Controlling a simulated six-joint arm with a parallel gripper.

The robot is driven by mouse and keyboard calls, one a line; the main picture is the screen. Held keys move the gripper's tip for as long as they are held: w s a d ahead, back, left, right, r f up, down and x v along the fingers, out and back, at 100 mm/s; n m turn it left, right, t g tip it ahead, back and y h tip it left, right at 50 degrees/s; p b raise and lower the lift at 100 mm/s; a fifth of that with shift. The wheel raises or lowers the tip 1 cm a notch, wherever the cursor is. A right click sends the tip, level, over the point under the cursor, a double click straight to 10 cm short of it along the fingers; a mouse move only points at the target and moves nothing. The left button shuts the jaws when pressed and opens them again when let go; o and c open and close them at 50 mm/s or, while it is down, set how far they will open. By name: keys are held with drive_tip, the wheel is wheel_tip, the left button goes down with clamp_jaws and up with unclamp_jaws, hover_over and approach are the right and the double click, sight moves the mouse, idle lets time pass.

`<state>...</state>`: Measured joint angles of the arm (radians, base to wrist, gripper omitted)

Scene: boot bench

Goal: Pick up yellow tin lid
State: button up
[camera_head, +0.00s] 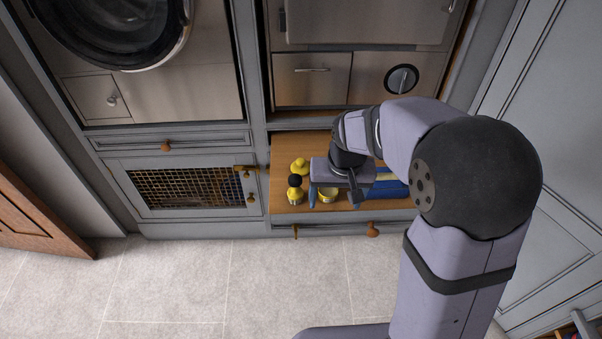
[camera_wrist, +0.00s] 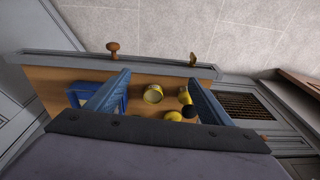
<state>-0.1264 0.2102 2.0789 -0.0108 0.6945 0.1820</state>
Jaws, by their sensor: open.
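A small round yellow tin (camera_head: 328,195) with a paler top stands on the wooden bench surface; I take its top to be the yellow tin lid. In the wrist view the tin (camera_wrist: 153,94) shows between the two blue fingers. My gripper (camera_head: 335,201) is open above the bench, with its fingers to either side of the tin in the picture. The wrist view shows the open gripper (camera_wrist: 160,77) with nothing held. I cannot tell how far the fingertips are above the tin, or whether the lid is separate from it.
A yellow duck-like figure (camera_head: 300,166) and a yellow item with a black top (camera_head: 295,191) stand left of the tin. Blue items (camera_head: 387,186) lie to the right, partly behind my arm. The bench's front edge has knobs (camera_head: 373,229); open floor lies before it.

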drive_tip(key=w+a+f+t+b, duration=0.1)
drive_tip(key=w+a+f+b, duration=0.35)
drive_tip(key=w, duration=0.75)
drive_tip(key=n+t+p, duration=0.1)
drive_tip(key=t, duration=0.1)
hover_over(301, 160)
drive_tip(key=s, duration=0.3)
wheel_tip(301, 160, down, 3)
drive_tip(key=shift+p+x, duration=1.2)
drive_tip(key=shift+x, duration=2.4)
drive_tip(key=c, duration=1.1)
drive_tip(key=shift+r, duration=0.1)
